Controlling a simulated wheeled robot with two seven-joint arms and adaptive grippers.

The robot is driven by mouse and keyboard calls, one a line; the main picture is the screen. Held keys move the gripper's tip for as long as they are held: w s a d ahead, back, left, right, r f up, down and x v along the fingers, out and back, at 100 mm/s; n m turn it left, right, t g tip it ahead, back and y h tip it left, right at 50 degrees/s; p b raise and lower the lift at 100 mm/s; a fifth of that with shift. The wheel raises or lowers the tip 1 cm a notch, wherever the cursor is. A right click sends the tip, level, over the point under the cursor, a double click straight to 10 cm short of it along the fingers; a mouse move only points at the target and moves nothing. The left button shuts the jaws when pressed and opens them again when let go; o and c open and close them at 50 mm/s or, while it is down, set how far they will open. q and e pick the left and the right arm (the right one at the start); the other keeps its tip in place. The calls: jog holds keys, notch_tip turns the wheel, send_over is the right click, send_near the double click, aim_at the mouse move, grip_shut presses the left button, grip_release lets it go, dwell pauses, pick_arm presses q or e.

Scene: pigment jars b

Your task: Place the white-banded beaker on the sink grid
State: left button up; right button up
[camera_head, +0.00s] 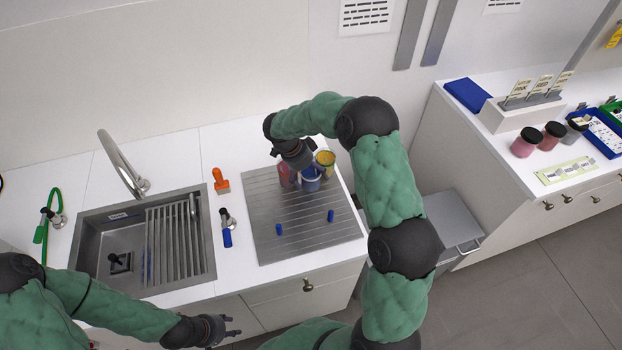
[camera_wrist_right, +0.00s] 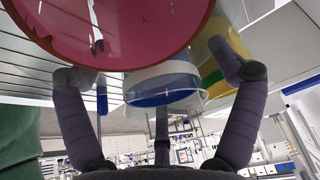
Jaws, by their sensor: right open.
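A clear beaker with blue contents and a white band (camera_wrist_right: 160,76) shows in the right wrist view; in the head view it appears as the blue beaker (camera_head: 311,181) on the drainboard. A pink-red beaker (camera_head: 287,178) stands to its left and looms large in the wrist view (camera_wrist_right: 110,25). A yellow beaker (camera_head: 325,160) stands behind on the right. My right gripper (camera_head: 297,166) is open over the beaker group, its fingers (camera_wrist_right: 163,75) apart; contact cannot be told. The sink grid (camera_head: 172,245) lies bare across the sink's right part. My left gripper (camera_head: 232,328) is open and empty in front of the counter.
The ribbed drainboard (camera_head: 275,205) carries two small blue pegs at its front. The faucet (camera_head: 122,165) arches at the sink's back left. Jars (camera_head: 526,142) stand on the right counter.

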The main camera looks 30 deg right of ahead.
jog(key=c, duration=1.2)
jog(key=shift+r, duration=0.1)
jog(key=shift+c, duration=0.2)
